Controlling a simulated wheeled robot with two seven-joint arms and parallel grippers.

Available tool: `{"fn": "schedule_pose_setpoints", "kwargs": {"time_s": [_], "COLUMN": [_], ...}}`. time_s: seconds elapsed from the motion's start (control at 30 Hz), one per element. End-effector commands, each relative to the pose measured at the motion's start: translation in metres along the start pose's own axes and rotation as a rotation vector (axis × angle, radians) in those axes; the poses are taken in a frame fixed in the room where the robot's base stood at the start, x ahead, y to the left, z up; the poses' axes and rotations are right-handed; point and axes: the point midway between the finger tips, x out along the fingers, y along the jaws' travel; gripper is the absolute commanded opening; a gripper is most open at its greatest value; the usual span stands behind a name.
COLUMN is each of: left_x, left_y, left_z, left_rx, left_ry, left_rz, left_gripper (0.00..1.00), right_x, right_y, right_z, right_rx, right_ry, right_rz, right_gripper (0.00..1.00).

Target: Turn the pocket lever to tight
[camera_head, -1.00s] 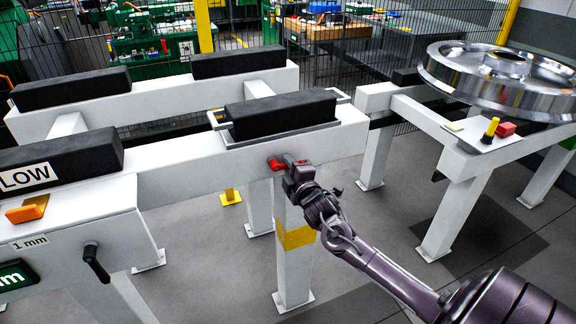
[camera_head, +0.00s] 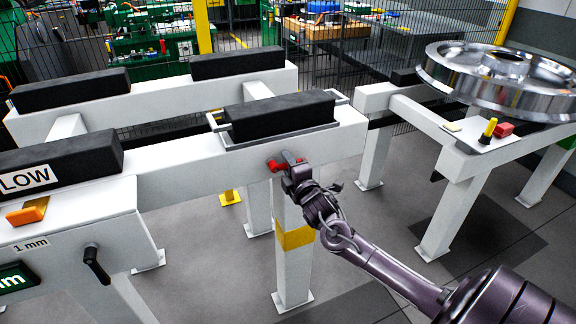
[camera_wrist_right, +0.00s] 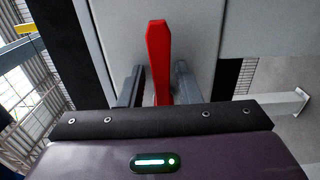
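The red pocket lever (camera_head: 276,166) is on the front face of the white rail beam, below the black pad with the metal frame. In the right wrist view the lever (camera_wrist_right: 158,60) points up between the two dark fingers of my right gripper (camera_wrist_right: 160,78). The fingers are apart, one on each side of it; the right-hand finger looks very close to the lever, and I cannot tell if it touches. In the head view my right gripper (camera_head: 289,172) is at the beam face, partly covering the lever's surroundings. My left gripper is not in view.
The white beam (camera_head: 180,170) carries black pads. A yellow-banded leg (camera_head: 294,262) stands beneath my right gripper. At left are an orange block (camera_head: 27,215) and a black handle (camera_head: 96,264). A steel rail wheel (camera_head: 500,75) rests on the right stand. Open floor lies between.

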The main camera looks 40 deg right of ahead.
Motion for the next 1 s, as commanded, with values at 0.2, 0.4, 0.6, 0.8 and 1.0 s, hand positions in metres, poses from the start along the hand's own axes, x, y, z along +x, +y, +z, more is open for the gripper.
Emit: {"fn": "schedule_pose_setpoints", "kwargs": {"time_s": [0.2, 0.4, 0.6, 0.8, 1.0], "left_x": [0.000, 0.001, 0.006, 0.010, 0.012], "left_y": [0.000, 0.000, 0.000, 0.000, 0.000], "left_z": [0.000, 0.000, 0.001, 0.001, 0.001], "left_rx": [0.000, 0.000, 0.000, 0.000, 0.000], "left_ry": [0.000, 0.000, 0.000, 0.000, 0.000], "left_rz": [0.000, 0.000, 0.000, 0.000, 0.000], "left_gripper": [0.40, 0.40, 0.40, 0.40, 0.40], "right_x": [0.000, -0.005, -0.032, -0.061, -0.076], "right_y": [-0.001, -0.003, -0.004, -0.003, -0.001], "right_z": [0.000, 0.000, -0.001, 0.000, 0.000], "right_rx": [0.001, 0.000, -0.001, 0.000, 0.000], "right_ry": [0.000, 0.001, 0.002, 0.001, 0.001], "right_rz": [-0.002, -0.004, -0.005, -0.004, -0.002], "right_gripper": [0.38, 0.38, 0.38, 0.38, 0.38]}}
